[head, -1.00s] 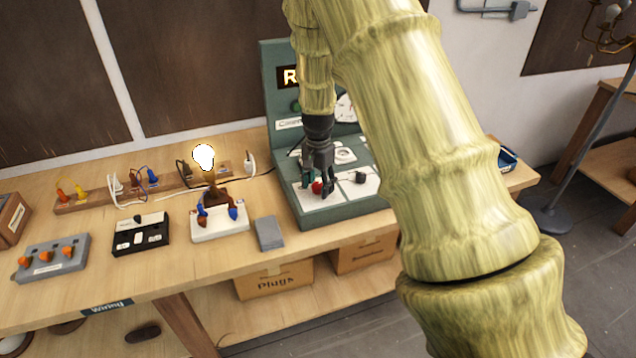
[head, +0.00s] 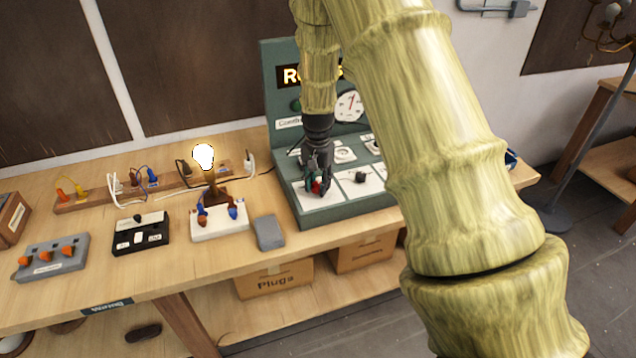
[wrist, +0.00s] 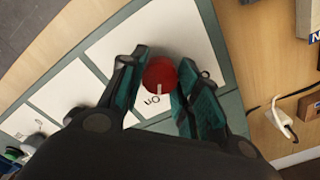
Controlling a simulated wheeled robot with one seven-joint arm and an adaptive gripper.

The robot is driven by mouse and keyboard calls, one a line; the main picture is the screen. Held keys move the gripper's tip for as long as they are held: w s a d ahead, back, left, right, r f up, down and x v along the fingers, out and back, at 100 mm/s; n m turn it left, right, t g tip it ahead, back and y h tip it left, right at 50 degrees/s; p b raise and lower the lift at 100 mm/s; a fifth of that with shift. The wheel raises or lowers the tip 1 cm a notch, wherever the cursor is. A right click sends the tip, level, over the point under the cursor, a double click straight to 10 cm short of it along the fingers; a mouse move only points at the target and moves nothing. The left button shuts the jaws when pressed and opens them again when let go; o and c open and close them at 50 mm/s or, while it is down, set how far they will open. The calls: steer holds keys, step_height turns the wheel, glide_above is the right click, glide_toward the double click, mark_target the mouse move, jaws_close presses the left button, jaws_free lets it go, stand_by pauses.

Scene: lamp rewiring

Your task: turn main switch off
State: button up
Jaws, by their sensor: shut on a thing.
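The main switch is a red round knob (wrist: 160,74) with a pale pointer mark, on a white plate of the green console. In the wrist view it sits between my two fingers, with lettering on the plate beside it. In the head view the red knob (head: 317,187) shows low on the console (head: 330,213), partly hidden by the fingers. My gripper (head: 318,182) reaches down from above and is shut on the knob; it also shows in the wrist view (wrist: 160,85). The console's sign and dial show behind my arm, and the sign is lit.
A lit bulb (head: 203,156) stands on a white base (head: 220,222) left of the console. A grey block (head: 269,232), a black switch box (head: 141,236) and a grey box with orange knobs (head: 52,257) lie along the bench. Another black knob (head: 360,177) sits right of the red one.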

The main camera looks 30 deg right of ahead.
steer(key=n, duration=0.4)
steer(key=shift+n, duration=0.3)
steer(key=n, duration=0.3)
steer(key=shift+n, duration=0.3)
steer(key=n+p, duration=0.1)
steer(key=n, duration=0.3)
steer(key=shift+n, duration=2)
steer(key=o, duration=1)
steer(key=shift+s, duration=0.1)
steer(key=shift+r, duration=0.1)
